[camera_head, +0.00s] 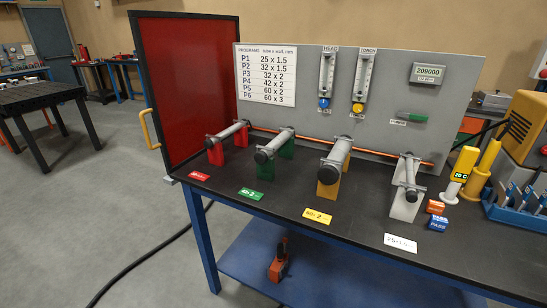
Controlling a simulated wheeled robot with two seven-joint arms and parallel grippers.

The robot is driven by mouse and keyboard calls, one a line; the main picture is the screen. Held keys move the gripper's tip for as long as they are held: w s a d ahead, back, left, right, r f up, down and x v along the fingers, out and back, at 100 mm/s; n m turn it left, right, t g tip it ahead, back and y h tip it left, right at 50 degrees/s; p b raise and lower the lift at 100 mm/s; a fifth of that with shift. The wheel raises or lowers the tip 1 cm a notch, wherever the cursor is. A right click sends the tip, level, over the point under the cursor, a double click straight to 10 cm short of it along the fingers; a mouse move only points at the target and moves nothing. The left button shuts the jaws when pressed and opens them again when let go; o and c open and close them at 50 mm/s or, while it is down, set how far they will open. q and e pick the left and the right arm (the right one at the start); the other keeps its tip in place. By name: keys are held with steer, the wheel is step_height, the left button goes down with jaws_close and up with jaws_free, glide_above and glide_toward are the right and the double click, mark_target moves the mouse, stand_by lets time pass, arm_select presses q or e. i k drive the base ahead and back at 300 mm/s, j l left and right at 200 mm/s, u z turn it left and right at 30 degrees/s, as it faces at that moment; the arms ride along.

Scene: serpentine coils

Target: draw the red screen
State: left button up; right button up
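The red screen (186,82) is a flat upright panel in a black frame. It stands at the left end of the bench, beside the grey back panel (400,140). A yellow handle (149,130) sticks out from the left edge of its frame. The handle is free, with nothing on it. Neither of my grippers shows in the head view.
The dark bench (300,205) carries several metal tubes on red, green, yellow and white stands. A yellow machine (525,130) and a blue rack (515,205) are at the right. A black cable (150,250) lies on the floor, which is otherwise open at front left.

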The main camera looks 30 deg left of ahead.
mark_target(186, 60)
steer(key=u, duration=0.35)
steer(key=i+l+u, duration=0.15)
steer(key=l, duration=0.2)
steer(key=u, duration=1.4)
steer(key=i+z, duration=0.15)
steer(key=z, duration=0.2)
steer(key=i+j+z, duration=0.1)
steer(key=z, duration=0.25)
steer(key=i+j+z, duration=0.1)
steer(key=z, duration=0.25)
steer(key=i, duration=0.05)
